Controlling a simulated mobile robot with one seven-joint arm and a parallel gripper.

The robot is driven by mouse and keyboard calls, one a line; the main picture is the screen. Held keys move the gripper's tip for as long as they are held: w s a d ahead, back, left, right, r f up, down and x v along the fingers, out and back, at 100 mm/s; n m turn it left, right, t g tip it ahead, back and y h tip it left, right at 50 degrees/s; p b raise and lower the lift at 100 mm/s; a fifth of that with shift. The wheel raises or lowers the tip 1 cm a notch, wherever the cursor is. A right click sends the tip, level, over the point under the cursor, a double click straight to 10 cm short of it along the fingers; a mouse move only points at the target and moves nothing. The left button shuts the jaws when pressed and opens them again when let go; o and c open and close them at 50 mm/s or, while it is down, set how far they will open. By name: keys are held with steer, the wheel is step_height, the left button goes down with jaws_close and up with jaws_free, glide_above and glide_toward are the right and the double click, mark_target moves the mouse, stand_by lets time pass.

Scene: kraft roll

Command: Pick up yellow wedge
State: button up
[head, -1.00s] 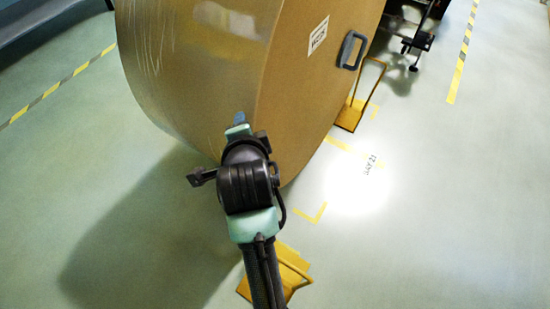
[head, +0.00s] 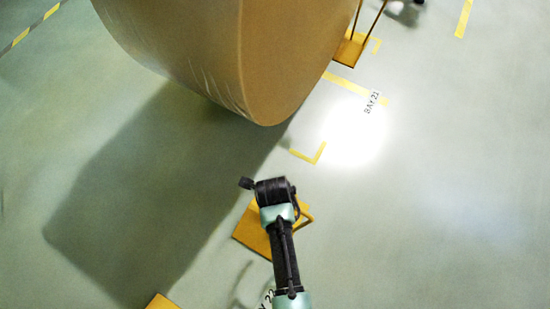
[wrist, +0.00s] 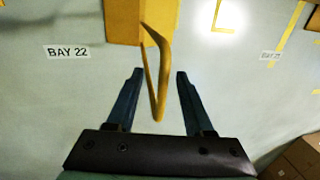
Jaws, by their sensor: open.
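A yellow wedge (head: 252,236) with a bent handle lies on the floor below the kraft roll, partly hidden by my arm in the head view. In the wrist view the wedge (wrist: 122,22) is at the top, and its thin yellow handle loop (wrist: 162,80) reaches down between my fingers. My gripper (wrist: 159,74) is open, with one dark finger on each side of the handle; no contact shows. The fingers are hidden behind my wrist in the head view.
The big kraft roll (head: 220,50) stands above. Another yellow wedge (head: 347,50) is by its right side, and a third (head: 162,301) shows at the bottom edge. Cardboard boxes (wrist: 298,160) are at the wrist view's lower right. Floor to the right is clear.

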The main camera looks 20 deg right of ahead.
steer(key=f+b, duration=0.2)
steer(key=f, duration=0.1)
steer(key=w+d+f+b, duration=0.1)
steer(key=f, duration=0.1)
steer(key=shift+d+f, duration=0.1)
steer(key=shift+f, duration=0.05)
steer(key=shift+c, duration=0.2)
jaws_close()
stand_by(1.1)
steer(key=shift+w, duration=0.15)
